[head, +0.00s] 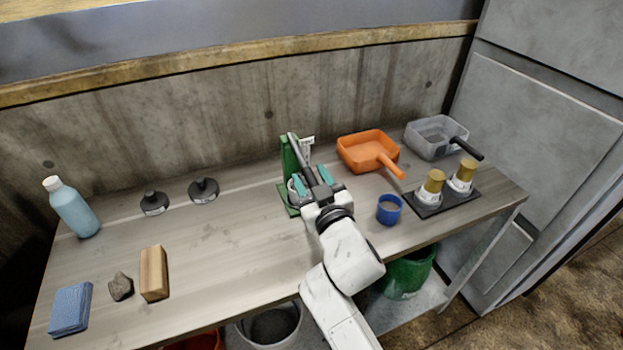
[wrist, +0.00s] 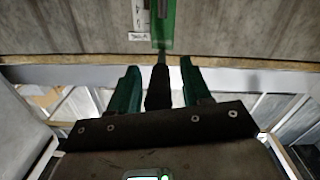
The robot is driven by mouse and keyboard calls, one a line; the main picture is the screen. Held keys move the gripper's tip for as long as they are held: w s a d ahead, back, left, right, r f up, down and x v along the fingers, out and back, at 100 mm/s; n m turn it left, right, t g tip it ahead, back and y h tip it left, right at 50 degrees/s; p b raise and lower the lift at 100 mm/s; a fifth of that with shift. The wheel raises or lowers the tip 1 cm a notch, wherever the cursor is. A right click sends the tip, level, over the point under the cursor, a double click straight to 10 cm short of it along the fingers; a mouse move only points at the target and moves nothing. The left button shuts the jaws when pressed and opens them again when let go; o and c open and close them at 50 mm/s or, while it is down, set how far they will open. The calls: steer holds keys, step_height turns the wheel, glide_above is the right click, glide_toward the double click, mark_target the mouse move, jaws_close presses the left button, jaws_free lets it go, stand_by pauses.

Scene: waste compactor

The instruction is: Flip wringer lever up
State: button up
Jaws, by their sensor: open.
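The wringer is a green upright stand (head: 288,157) on a green base, near the middle of the table in the head view. Its grey lever (head: 299,152) slants from near the stand's top down toward my gripper. The lever's black grip (wrist: 158,90) shows in the wrist view, with the green stand (wrist: 163,25) beyond it. My gripper (head: 312,181) is open, its teal fingers on either side of the lever's end. In the wrist view, the black grip lies between the fingers (wrist: 160,76), with narrow gaps visible. The lower end of the grip is hidden by the gripper body.
An orange scoop (head: 365,149), a blue cup (head: 389,210) and brass-topped pieces (head: 433,182) on a black plate stand to the right. A blue bottle (head: 72,208), black weights (head: 203,188), a wood block (head: 153,272) and a blue sponge (head: 70,308) are left. The concrete wall is close behind.

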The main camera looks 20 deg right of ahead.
jaws_close()
stand_by(0.3)
stand_by(0.3)
